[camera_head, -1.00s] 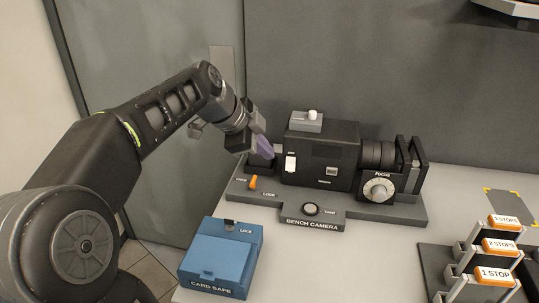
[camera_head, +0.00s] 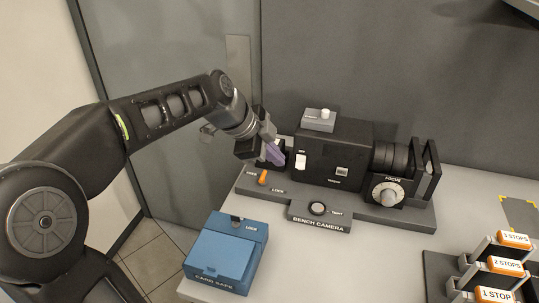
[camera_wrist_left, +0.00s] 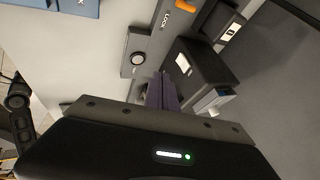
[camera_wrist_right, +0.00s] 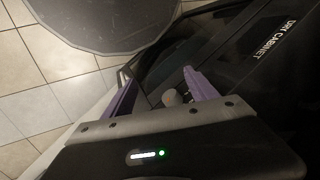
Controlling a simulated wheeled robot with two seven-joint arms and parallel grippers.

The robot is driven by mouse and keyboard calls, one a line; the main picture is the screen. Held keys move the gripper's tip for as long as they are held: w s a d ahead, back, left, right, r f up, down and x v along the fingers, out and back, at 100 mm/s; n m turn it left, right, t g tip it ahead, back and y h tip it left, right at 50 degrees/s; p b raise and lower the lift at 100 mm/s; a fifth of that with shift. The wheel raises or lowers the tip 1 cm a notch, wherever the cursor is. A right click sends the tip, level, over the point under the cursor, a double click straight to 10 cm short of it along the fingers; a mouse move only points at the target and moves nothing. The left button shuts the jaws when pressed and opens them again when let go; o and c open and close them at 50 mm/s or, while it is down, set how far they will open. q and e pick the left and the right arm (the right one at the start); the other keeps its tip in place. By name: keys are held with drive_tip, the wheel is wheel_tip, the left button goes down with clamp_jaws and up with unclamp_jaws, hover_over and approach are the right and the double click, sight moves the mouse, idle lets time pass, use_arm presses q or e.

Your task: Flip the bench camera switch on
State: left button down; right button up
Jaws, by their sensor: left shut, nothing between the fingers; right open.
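The bench camera (camera_head: 350,153) is a black box with a lens on a grey base. Its white rocker switch (camera_head: 300,161) sits on the left part of the front face, and a white patch that looks like this switch (camera_wrist_left: 183,63) shows in the left wrist view. My left gripper (camera_head: 277,155) is shut and empty, its purple fingertips just left of the switch in the head view. I cannot tell whether they touch the camera. My right gripper (camera_wrist_right: 160,77) is open and empty, away from the bench, and out of the head view.
An orange lock lever (camera_head: 263,177) and a round button (camera_head: 317,208) are on the camera base. A blue card safe (camera_head: 226,250) stands in front. A rack with stop tags (camera_head: 497,265) is at right. A dry cabinet (camera_wrist_right: 270,45) shows in the right wrist view.

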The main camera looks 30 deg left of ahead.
sight(301, 162)
use_arm(q)
drive_tip(key=shift+s+a, duration=0.1)
drive_tip(key=shift+a, duration=0.15)
drive_tip(key=w+f+p, duration=0.1)
drive_tip(key=w+f, duration=0.1)
drive_tip(key=w+d+f+p, duration=0.1)
drive_tip(key=w+f+p, duration=0.1)
drive_tip(key=w+f, duration=0.1)
drive_tip(key=w+f+p, duration=0.1)
drive_tip(key=w+f, duration=0.2)
drive_tip(key=shift+w+d+f, duration=0.2)
drive_tip(key=shift+w+d, duration=0.05)
drive_tip(key=shift+w+a+f, duration=0.1)
drive_tip(key=shift+w+f, duration=0.05)
drive_tip(key=shift+w, duration=0.2)
